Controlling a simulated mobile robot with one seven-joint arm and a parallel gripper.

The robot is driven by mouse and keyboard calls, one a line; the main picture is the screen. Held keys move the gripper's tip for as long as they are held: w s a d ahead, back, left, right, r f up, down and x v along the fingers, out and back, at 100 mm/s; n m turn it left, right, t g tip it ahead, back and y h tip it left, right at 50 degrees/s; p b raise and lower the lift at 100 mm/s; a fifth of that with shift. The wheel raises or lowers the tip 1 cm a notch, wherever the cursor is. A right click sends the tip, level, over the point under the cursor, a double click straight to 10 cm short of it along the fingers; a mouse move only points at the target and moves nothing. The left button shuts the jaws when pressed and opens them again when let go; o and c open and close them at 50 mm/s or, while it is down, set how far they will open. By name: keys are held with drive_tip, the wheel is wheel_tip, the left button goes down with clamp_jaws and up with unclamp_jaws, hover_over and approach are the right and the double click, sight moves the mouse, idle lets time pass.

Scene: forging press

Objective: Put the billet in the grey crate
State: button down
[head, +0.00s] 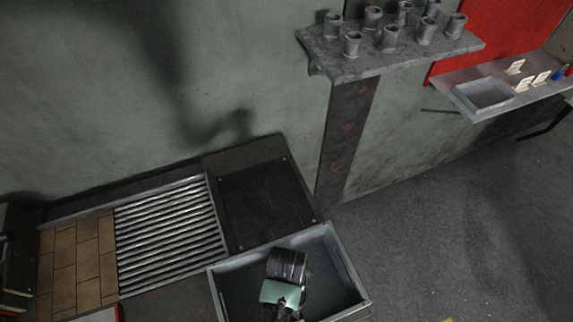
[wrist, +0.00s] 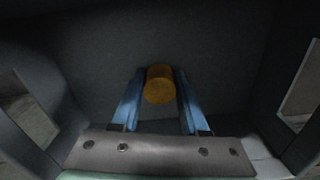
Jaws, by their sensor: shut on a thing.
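The billet (wrist: 159,92) is a short orange-brown cylinder. It sits between the two blue fingers of my gripper (wrist: 159,76), which are shut on it. The grey crate (head: 346,268) stands at the bottom centre of the head view, and my gripper's body is over its inside. In the wrist view the crate's dark floor and walls (wrist: 205,40) surround the fingers and the billet. The fingers and the billet are hidden behind my arm in the head view. I cannot tell whether the billet touches the crate's floor.
Left of the crate are a slatted roller bed (head: 165,232) and tan bricks (head: 78,262). A dark plate (head: 265,203) lies behind it. A post carries a shelf (head: 385,58) with several grey cups. A metal shelf with a shallow tray (head: 484,93) is at right. The right floor is clear.

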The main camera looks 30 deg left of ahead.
drive_tip(key=shift+f, duration=0.15)
drive_tip(key=shift+c, duration=2.1)
unclamp_jaws()
